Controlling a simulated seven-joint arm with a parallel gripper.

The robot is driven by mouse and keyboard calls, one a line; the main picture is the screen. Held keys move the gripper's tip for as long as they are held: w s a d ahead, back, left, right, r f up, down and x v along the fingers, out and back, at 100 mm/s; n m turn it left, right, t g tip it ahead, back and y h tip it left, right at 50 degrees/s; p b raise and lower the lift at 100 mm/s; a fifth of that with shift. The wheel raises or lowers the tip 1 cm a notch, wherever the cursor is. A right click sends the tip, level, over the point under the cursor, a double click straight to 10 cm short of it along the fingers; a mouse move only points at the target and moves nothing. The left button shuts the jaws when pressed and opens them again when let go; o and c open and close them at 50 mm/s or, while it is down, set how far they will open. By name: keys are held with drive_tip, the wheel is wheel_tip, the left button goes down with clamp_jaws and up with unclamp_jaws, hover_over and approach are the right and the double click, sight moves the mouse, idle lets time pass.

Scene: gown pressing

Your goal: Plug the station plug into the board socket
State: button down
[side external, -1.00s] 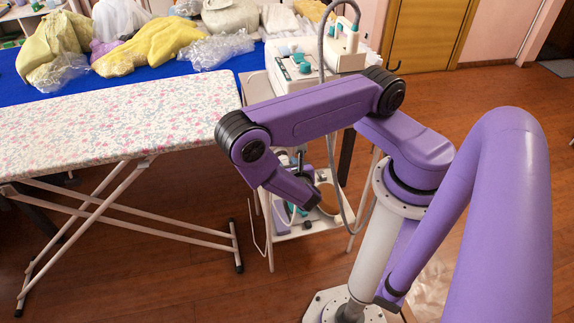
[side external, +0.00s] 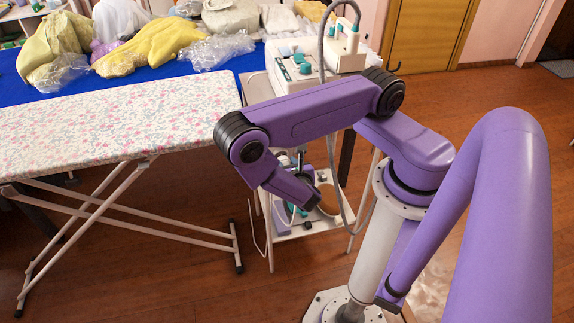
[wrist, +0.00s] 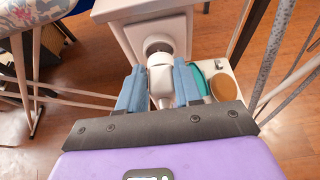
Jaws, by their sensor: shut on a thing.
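My gripper (wrist: 160,78) has two blue fingers closed on the white station plug (wrist: 160,64), one finger on each side. The plug points away from the wrist towards the board socket (wrist: 158,46), a round dark-edged recess in a pale panel. The plug's front end is right at the socket opening. I cannot tell how far it is inside, if at all. In the side external view my forearm and wrist hide the plug and socket, and the fingers cannot be made out.
A white trolley (side external: 325,224) stands under the work, with a teal item and a brown round pad on its lower shelf. The station and iron (side external: 300,66) sit on top, with a grey hose hanging down. A floral ironing board (side external: 110,125) is at the left.

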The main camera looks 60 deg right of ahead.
drive_tip(key=shift+w+d, duration=0.1)
drive_tip(key=shift+w+d, duration=0.85)
drive_tip(key=c, duration=0.7)
unclamp_jaws()
drive_tip(key=v, duration=1.7)
drive_tip(key=shift+s+a, duration=0.2)
